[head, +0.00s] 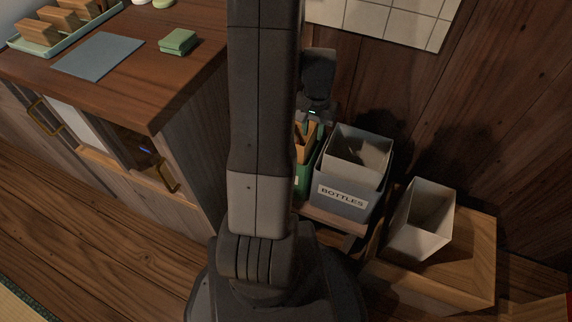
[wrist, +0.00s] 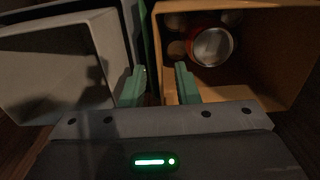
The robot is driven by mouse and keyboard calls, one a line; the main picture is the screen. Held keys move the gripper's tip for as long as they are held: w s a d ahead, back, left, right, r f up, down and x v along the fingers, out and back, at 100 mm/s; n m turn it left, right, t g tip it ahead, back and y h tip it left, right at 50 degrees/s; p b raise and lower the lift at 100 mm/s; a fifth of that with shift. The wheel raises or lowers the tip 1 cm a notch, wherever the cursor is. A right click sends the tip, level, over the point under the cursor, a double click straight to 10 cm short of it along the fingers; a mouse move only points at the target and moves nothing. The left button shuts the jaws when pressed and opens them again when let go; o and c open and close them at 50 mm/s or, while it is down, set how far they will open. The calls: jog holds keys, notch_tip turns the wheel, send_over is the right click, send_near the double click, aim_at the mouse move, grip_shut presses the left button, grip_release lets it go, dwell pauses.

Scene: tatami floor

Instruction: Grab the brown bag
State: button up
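The brown bag (wrist: 275,75) is open-topped and fills the right of the wrist view. A red can with a silver top (wrist: 211,46) and some round brown items lie inside it. In the head view a small part of the bag (head: 303,153) shows beside my arm, which hides the rest. My gripper (wrist: 160,84) has green fingers, set apart. The bag's left wall shows between them, with the right finger over the bag's inside and the left finger outside. I cannot tell whether either finger touches the wall. The gripper (head: 312,125) is small in the head view.
A grey bin labelled BOTTLES (head: 343,194) holds a pale box (head: 358,158), close to the bag. A green bin (head: 302,182) is partly hidden by my arm. Another pale box (head: 420,218) stands on a wooden crate (head: 462,262). A wooden counter (head: 135,88) is at left.

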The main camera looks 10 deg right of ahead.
notch_tip(320, 180, down, 3)
jog(key=shift+r, duration=0.3)
grip_shut()
dwell(1.1)
